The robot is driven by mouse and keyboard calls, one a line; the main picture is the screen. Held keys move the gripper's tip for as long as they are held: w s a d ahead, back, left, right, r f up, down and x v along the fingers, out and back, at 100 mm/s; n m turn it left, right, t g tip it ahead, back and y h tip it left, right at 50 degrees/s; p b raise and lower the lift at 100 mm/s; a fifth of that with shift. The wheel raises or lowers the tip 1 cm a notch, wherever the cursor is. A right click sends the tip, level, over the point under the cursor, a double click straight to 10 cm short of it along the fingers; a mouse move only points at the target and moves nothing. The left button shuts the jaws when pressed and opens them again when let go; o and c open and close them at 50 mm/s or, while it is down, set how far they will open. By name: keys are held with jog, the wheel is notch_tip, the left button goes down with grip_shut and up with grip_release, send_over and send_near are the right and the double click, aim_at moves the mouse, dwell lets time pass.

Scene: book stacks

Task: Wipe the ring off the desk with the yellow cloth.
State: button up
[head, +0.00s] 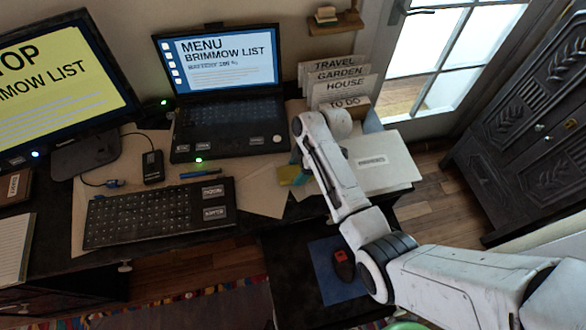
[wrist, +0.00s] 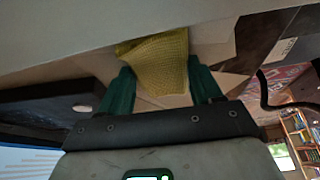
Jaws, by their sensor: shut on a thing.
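In the head view only a bit of a teal finger of my gripper (head: 298,176) shows beside the cloth; my arm hides the rest. I cannot tell whether the cloth touches the desk. No ring can be made out; my arm, the cloth or papers may hide it.
A laptop (head: 224,140) stands behind, with a keyboard (head: 150,212) in front left and a monitor (head: 62,85) at far left.

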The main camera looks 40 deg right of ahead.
jog(key=shift+s+d+f, duration=0.1)
jog(key=shift+s+d, duration=0.2)
jog(key=shift+d, duration=0.35)
jog(key=shift+s+d, duration=0.35)
jog(key=shift+d, duration=0.25)
jog(key=shift+s+d+f, duration=0.1)
jog(key=shift+s+d, duration=0.2)
jog(key=shift+d, duration=0.35)
jog(key=shift+r, duration=0.15)
notch_tip(320, 180, up, 5)
jog(key=p, duration=0.4)
jog(key=shift+w+f, duration=0.15)
jog(key=shift+f, duration=0.05)
jog(key=shift+a+r, duration=0.1)
jog(key=shift+r, duration=0.7)
jog(key=shift+r, duration=1.45)
